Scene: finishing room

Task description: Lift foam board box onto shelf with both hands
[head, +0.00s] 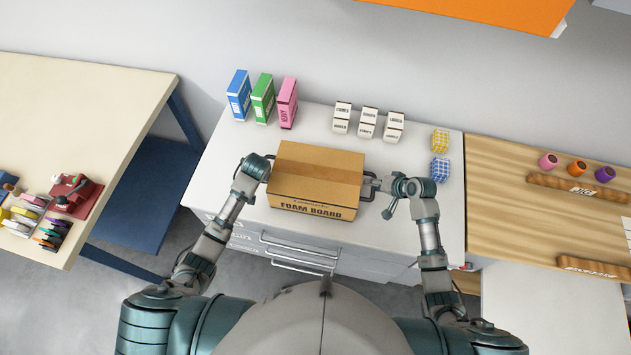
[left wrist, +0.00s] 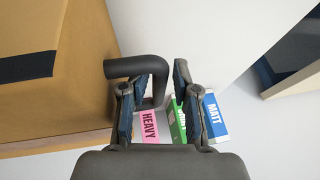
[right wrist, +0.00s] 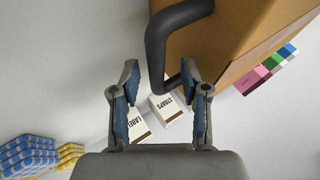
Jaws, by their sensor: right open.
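The foam board box (head: 312,205), brown cardboard with dark lettering, sits on the white cabinet top. A dark handle sticks out from each side; the left handle (left wrist: 135,67) and the right handle (right wrist: 176,22) show in the wrist views. My left gripper (head: 266,163) is at the box's left side, open, its fingers (left wrist: 158,82) on either side of the handle's bend. My right gripper (head: 375,184) is at the right side, open, with the other handle's lower end between its fingers (right wrist: 160,82). An orange panel (head: 490,12), possibly the shelf, hangs at the upper right.
Blue, green and pink boxes (head: 263,98) stand behind the box, with several small white cartons (head: 367,121) to their right. Patterned packs (head: 440,155) sit right of my right gripper. A cream table (head: 80,105) stands left, a wooden bench (head: 500,180) right.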

